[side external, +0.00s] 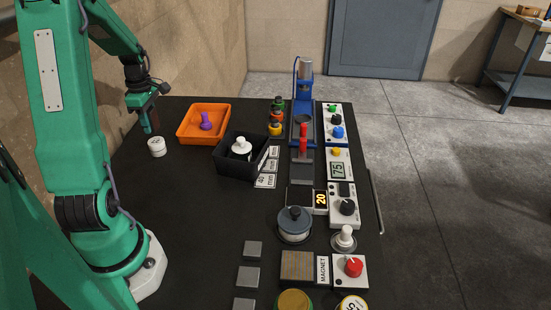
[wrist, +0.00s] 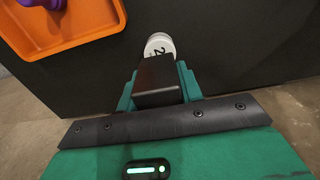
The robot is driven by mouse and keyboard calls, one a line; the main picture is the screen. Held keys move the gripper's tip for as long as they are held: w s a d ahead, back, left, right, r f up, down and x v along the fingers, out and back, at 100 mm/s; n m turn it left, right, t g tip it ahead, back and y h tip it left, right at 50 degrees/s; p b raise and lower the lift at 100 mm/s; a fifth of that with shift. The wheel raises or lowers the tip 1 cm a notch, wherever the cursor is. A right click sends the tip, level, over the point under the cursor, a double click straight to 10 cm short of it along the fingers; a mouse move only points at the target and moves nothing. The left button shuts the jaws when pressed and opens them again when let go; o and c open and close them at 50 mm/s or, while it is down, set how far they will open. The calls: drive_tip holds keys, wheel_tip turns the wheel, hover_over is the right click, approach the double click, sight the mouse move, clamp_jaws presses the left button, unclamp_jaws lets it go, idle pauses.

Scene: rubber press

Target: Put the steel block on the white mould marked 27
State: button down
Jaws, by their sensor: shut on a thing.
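My gripper (side external: 149,126) is at the left of the dark table, fingers pointing down. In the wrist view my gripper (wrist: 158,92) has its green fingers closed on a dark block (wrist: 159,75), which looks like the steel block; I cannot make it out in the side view. A round white mould (side external: 157,149) stands just below the fingertips, a little to the right. In the wrist view the white mould (wrist: 159,43) shows beyond the block, with a 2 readable and the rest of its mark hidden. I see no contact between block and mould.
An orange tray (side external: 222,111) with a purple piece (side external: 206,121) lies to the right. Beside it stands a black bin (side external: 222,162) with a white piece inside. A blue press (side external: 302,100), several devices and grey plates (side external: 248,277) stand farther right. The table's middle is mostly clear.

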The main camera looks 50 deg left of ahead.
sight(153, 131)
drive_tip(key=shift+f, duration=1.95)
drive_tip(key=shift+f, duration=0.15)
drive_tip(key=c, duration=0.9)
unclamp_jaws()
wheel_tip(153, 131, up, 12)
drive_tip(key=shift+r, duration=0.15)
